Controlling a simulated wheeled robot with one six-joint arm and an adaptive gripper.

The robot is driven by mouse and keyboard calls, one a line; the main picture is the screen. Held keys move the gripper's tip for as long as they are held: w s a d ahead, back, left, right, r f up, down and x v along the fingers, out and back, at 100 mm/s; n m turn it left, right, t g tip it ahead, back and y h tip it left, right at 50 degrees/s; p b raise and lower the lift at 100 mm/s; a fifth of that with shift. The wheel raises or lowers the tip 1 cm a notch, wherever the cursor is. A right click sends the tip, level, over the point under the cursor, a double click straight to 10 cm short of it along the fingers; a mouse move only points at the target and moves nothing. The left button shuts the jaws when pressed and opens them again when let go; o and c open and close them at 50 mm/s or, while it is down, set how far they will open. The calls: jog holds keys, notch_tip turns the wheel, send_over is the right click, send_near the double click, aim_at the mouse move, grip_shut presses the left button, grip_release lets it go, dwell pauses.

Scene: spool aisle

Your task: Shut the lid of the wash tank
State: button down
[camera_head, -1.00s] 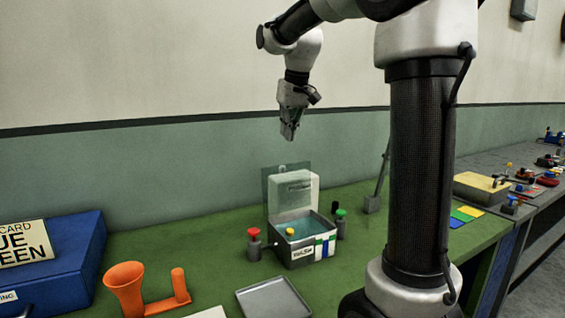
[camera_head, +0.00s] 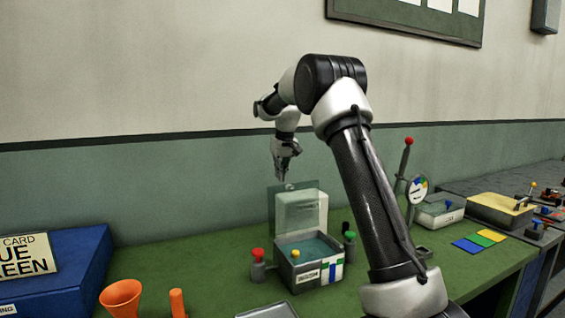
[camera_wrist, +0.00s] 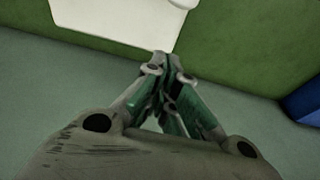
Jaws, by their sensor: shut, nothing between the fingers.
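The wash tank (camera_head: 300,275) is a small grey box on the green bench, with blue-green liquid and a yellow knob inside. Its pale lid (camera_head: 301,212) stands upright at the back, open, and a translucent green panel shows behind it. My gripper (camera_head: 282,178) is shut and empty, pointing down, above and behind the top left of the raised lid in the head view. In the wrist view my shut fingertips (camera_wrist: 167,62) lie at the lower edge of a pale panel (camera_wrist: 115,18), likely the lid. I cannot tell whether they touch.
A red-topped post (camera_head: 257,262) and a green-topped post (camera_head: 349,242) flank the tank. A blue box (camera_head: 60,270), orange funnel (camera_head: 121,297) and grey tray (camera_head: 268,312) lie nearby. A lever with a red knob (camera_head: 408,141) and a round dial (camera_head: 417,190) stand to the right.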

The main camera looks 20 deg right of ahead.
jog(key=shift+x, duration=0.85)
jog(key=s, duration=0.3)
jog(key=shift+r, duration=0.35)
jog(key=shift+s, duration=0.5)
jog(key=shift+s, duration=0.1)
